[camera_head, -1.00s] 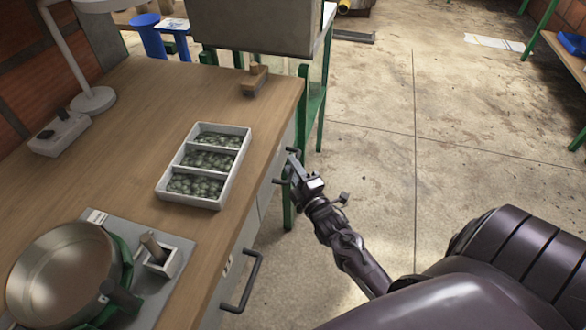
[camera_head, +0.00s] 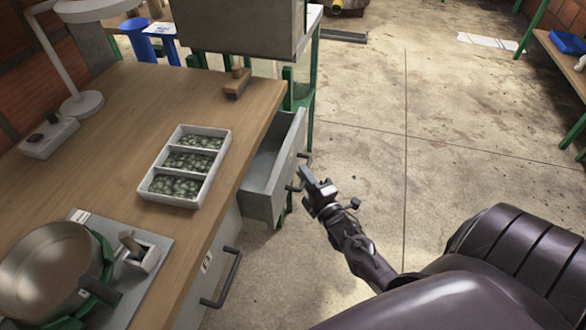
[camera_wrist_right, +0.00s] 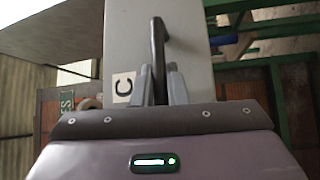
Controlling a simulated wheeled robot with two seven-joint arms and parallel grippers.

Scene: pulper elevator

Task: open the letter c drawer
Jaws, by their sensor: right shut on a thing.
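The letter C drawer (camera_head: 262,206) is pulled part-way out from the right side of the wooden desk, and its inside shows from above. In the right wrist view its pale front (camera_wrist_right: 191,75) carries a white label with a black C (camera_wrist_right: 123,88). My right gripper (camera_head: 304,178) is at the dark bar handle (camera_head: 304,157) on the drawer front. In the wrist view its two fingers (camera_wrist_right: 159,82) are closed around the handle (camera_wrist_right: 158,40), one on each side. My left gripper is not in view.
On the desk (camera_head: 120,140) stand a white three-part tray (camera_head: 143,193) of greenish beans, a round metal pan (camera_head: 45,265), a lamp base (camera_head: 82,103) and a brush-like block (camera_head: 237,85). Another drawer handle (camera_head: 222,285) juts out nearer me.

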